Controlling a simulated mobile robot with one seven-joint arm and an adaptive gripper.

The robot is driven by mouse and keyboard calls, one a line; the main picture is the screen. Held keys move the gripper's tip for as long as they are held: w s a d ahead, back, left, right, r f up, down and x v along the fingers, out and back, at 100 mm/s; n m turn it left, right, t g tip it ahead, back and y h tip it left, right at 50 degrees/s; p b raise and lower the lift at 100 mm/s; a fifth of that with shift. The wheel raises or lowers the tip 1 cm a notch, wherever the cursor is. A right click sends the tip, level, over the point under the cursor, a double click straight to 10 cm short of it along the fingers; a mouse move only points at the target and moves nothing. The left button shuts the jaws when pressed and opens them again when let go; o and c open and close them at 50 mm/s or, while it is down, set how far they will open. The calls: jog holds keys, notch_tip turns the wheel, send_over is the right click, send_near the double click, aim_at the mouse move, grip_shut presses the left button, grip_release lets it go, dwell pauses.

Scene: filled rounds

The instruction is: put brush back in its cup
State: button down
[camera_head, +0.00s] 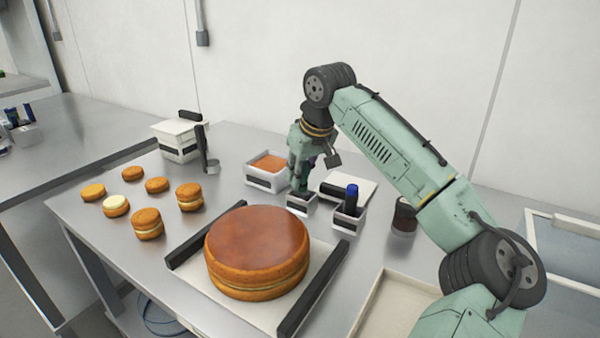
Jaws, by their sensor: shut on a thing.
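My gripper (302,184) points down at the middle of the table, shut on a dark thing that is mostly hidden by its fingers; it appears to be the brush. It is directly above or at the mouth of a small metal cup (301,206) with a dark label. I cannot tell whether the brush's lower end is inside this cup. A second, taller metal cup (347,222) stands just to the right and holds an upright blue-topped dark handle (351,197).
A large glazed cake (257,247) sits on a tray with dark side rails in front. A tub of orange filling (268,172) stands left of the cups, a dark jar (404,216) right. Several small filled rounds (147,224) and a white lidded container (180,140) are at left.

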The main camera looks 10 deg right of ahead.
jog(key=shift+f, duration=0.15)
jog(key=c, duration=1.5)
grip_release()
jog(key=shift+c, duration=0.2)
jog(key=b+v, duration=0.1)
jog(key=v, duration=1.1)
jog(key=shift+r+b, duration=0.2)
jog(key=shift+b, duration=0.1)
